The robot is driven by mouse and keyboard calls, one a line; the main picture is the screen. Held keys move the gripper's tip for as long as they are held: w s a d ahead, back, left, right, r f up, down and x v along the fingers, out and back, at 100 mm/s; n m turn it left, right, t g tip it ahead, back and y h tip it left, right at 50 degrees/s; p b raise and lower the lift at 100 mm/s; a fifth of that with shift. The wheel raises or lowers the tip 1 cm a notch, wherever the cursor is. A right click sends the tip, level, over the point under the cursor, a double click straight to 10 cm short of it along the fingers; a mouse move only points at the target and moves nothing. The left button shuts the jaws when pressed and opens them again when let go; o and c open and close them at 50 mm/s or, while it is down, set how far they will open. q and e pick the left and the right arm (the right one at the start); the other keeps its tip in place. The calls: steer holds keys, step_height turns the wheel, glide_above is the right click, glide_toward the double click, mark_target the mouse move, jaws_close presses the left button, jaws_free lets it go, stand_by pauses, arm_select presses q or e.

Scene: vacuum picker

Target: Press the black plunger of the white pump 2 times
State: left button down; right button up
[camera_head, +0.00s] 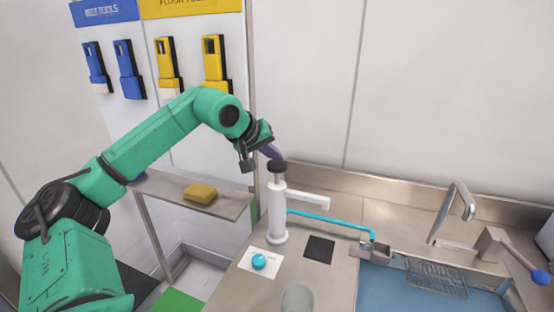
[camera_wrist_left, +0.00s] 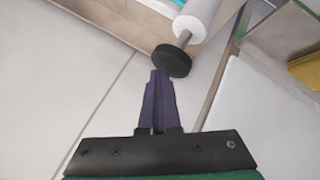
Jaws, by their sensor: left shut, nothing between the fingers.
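The white pump (camera_head: 277,212) stands upright on the steel counter. Its black plunger (camera_head: 277,167) is at the top, with a stretch of grey rod showing below the knob. My left gripper (camera_head: 274,154) is shut and empty, its purple fingertips right at the plunger's top in the head view. In the left wrist view the shut fingers (camera_wrist_left: 159,76) point at the black knob (camera_wrist_left: 172,61) of the plunger; I cannot tell whether they touch it. The white pump body (camera_wrist_left: 198,18) lies beyond the knob there. My right gripper is not in view.
A blue tube (camera_head: 325,219) runs right from the pump to a small metal cup at the sink. A white card with a blue item (camera_head: 259,262), a black square (camera_head: 319,248) and a grey cylinder (camera_head: 297,297) are on the counter. A yellow sponge (camera_head: 200,193) lies on the left shelf.

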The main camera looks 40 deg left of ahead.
arm_select(q)
steer(key=shift+f+b, duration=1)
steer(key=shift+f, duration=0.25)
stand_by(0.7)
steer(key=shift+w+r+p, duration=0.1)
steer(key=shift+r+p, duration=2.45)
steer(key=shift+r, duration=0.05)
step_height(320, 180, up, 5)
steer(key=p, duration=0.4)
steer(key=shift+p, duration=0.3)
